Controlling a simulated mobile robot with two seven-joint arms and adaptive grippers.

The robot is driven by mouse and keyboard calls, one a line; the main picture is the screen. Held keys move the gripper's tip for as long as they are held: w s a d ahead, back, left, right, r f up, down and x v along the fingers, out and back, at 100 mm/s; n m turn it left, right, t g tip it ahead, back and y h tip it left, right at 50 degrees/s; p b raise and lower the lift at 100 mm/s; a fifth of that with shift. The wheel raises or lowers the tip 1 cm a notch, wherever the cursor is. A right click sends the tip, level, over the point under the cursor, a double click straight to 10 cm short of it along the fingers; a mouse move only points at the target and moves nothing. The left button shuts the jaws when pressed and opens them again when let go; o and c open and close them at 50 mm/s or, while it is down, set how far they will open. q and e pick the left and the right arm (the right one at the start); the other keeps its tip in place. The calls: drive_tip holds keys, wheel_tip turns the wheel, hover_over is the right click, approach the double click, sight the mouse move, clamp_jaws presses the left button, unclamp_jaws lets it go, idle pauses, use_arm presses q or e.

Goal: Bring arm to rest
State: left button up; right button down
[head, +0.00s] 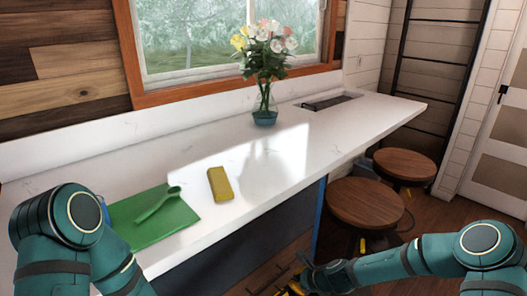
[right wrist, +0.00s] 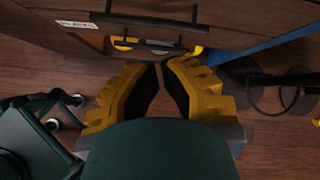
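My right arm (head: 440,255) comes in from the right, low in the head view, beside the counter front. Its right gripper (head: 290,286) is at the bottom edge, partly cut off. In the right wrist view its yellow fingers with black pads (right wrist: 161,66) point toward the drawer front, their tips nearly together. No object shows between them. My left arm (head: 70,235) is bent at the lower left, in front of the counter's near end. Its gripper is outside the view.
The white counter (head: 300,165) holds a yellow sponge (head: 220,184), a green cutting board (head: 138,230) with a green spoon (head: 160,203), and a flower vase (head: 265,104). Drawers (head: 265,270) are below. Two stools (head: 366,203) (head: 404,165) stand at the right.

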drive_tip(key=s+a+f+n+g+h, duration=0.1)
drive_tip(key=s+n+g, duration=0.1)
drive_tip(key=s+n, duration=0.9)
drive_tip(key=s+a+f+n+g+h, duration=0.1)
drive_tip(key=s+n+g, duration=0.1)
drive_tip(key=s+n, duration=0.9)
drive_tip(key=shift+s+f+n, duration=0.35)
drive_tip(key=shift+s+n, duration=0.05)
drive_tip(key=shift+s, duration=0.6)
